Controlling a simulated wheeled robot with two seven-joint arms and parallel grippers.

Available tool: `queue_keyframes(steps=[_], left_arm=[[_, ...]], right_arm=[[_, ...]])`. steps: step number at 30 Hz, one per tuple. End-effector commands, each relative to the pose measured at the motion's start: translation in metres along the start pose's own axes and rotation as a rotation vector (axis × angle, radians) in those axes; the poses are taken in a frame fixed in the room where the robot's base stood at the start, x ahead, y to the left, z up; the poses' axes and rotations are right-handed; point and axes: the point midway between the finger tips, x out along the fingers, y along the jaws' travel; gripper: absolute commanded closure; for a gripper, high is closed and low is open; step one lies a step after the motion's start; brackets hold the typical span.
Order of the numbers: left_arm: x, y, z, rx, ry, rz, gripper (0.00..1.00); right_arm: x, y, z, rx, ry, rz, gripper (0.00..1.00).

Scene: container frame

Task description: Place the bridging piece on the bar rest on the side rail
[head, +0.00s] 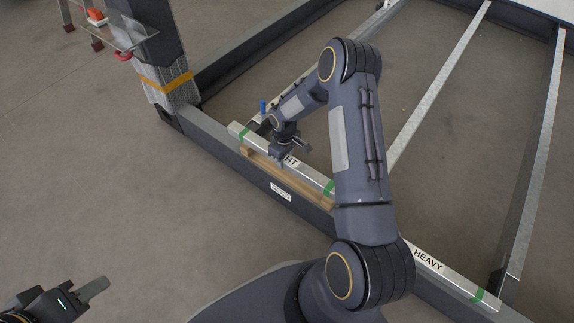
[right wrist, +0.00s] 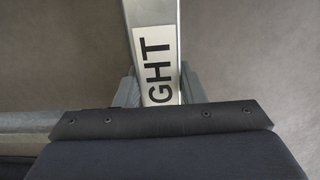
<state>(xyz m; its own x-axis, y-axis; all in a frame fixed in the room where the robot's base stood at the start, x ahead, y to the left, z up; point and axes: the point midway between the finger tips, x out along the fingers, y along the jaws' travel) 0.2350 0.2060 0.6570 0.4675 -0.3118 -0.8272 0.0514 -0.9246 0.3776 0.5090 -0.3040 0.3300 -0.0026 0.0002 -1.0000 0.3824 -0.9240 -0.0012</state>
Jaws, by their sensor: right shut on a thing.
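A silver metal bar (head: 314,176) with green bands near its ends and a label partly hidden, ending "HT", lies along the side rail (head: 230,148). It is over or against a wooden strip (head: 290,184); I cannot tell whether they touch. My right gripper (head: 290,152) is shut on this bar, its fingers on either side of the label in the right wrist view (right wrist: 160,86). A second silver bar (head: 455,277) labelled "HEAVY" lies on the rail at lower right. My left gripper (head: 88,292) is at lower left, away from the bars; its opening is unclear.
A dark corner post (head: 160,50) with an orange band rises at upper left. Galvanised cross members (head: 438,85) span the frame at right. A small blue object (head: 263,106) stands behind the gripped bar. The floor (head: 90,185) at left is clear.

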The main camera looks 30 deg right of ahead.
Motion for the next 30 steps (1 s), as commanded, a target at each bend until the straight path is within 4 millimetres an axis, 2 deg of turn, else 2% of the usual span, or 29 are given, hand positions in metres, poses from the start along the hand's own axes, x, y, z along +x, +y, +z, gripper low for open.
queue_keyframes(steps=[3, 11, 18, 30], left_arm=[[0.006, -0.003, 0.003, 0.000, 0.000, 0.000, 0.64], [0.010, -0.005, 0.005, 0.000, 0.000, 0.000, 0.64], [0.026, -0.012, 0.013, 0.000, 0.000, 0.000, 0.64], [0.028, -0.013, 0.014, 0.000, 0.000, 0.000, 0.64]], right_arm=[[0.013, 0.011, -0.005, 0.001, 0.005, 0.002, 1.00], [0.023, 0.019, -0.008, 0.002, 0.004, 0.002, 1.00], [0.055, 0.023, -0.009, 0.000, 0.003, 0.002, 1.00], [0.059, 0.023, -0.009, 0.000, 0.004, 0.002, 1.00]])
